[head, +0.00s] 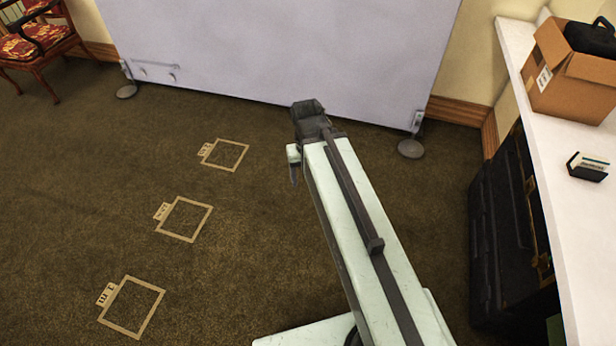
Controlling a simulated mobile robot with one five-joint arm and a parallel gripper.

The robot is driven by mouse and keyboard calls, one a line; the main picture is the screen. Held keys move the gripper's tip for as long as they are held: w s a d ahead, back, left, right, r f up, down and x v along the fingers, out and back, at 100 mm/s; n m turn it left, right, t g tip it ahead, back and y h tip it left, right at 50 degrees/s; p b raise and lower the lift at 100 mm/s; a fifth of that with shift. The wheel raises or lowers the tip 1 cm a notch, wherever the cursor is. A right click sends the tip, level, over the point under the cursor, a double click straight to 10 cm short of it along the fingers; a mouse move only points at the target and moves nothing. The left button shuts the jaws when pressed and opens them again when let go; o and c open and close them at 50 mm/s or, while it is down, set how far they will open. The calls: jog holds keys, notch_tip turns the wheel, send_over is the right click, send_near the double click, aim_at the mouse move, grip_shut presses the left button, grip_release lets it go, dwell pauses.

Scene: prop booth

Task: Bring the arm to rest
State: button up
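My arm stretches from the bottom right up to the middle of the head view, held out above the carpet. My gripper (294,164) is at the far end of the arm, partly hidden by the arm's end. One pale finger with a dark tip shows at the left of the end, pointing down. The other finger is hidden, so its opening cannot be seen. Nothing held shows in it.
A grey panel (270,50) on round feet stands ahead of the arm. Several taped squares (186,219) mark the carpet at left. At right, a white counter (560,150) bears a cardboard box (578,88) and a small dark box (588,167). Dark cases (495,240) stand below it. A red-cushioned chair (38,40) is far left.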

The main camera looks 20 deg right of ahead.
jog(key=shift+s+a, duration=0.15)
jog(key=shift+a, duration=0.3)
jog(key=shift+r, duration=0.1)
notch_tip(320, 180, up, 16)
jog(key=p, duration=1.5)
jog(key=shift+f+p, duration=0.25)
jog(key=shift+p, duration=0.1)
